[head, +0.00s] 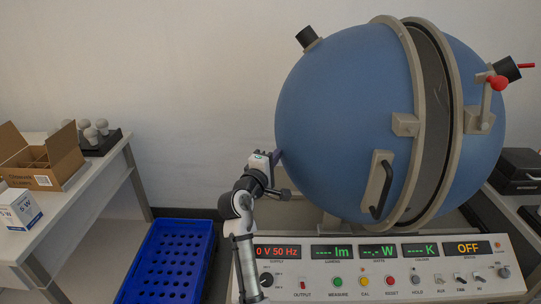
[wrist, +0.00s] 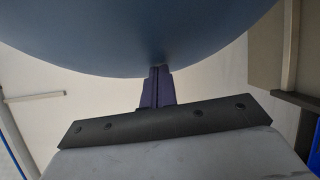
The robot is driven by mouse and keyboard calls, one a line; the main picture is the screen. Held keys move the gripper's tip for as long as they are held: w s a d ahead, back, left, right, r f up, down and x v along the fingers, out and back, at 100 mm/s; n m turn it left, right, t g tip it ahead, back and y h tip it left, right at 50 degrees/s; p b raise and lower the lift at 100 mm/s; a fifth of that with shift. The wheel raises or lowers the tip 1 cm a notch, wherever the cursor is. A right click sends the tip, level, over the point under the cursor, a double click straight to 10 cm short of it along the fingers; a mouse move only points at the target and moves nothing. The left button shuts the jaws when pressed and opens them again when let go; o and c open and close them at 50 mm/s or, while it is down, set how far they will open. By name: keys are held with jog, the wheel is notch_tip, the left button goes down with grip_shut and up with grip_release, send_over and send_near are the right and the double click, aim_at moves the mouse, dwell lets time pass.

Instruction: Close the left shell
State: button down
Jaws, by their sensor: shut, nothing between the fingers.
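The left shell (head: 335,110) is the large blue half of a sphere, with a pale rim flange and a dark handle (head: 381,189) on a pale plate. A narrow dark gap stands between its rim and the right shell (head: 481,125). My gripper (head: 277,156) is at the left shell's lower left side, its fingertips at or very near the blue surface; contact is hard to tell. In the wrist view the shut fingers (wrist: 157,88) point at the blue underside of the shell (wrist: 150,35). Nothing shows between them.
A control panel (head: 385,285) with green and orange readouts stands below the sphere. A red-knobbed latch (head: 486,105) is on the right shell. A blue crate (head: 168,262) is on the floor, left of my arm. A table at left holds a cardboard box (head: 42,160) and bulbs (head: 91,134).

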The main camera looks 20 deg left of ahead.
aim_at(289, 159)
jog(key=shift+w+d+r+p, duration=0.1)
jog(key=shift+w+d+p, duration=0.15)
jog(key=shift+d, duration=0.75)
jog(key=shift+w+d+p, duration=0.1)
jog(key=shift+w+d, duration=0.2)
jog(key=shift+d, duration=0.65)
jog(key=shift+d, duration=0.15)
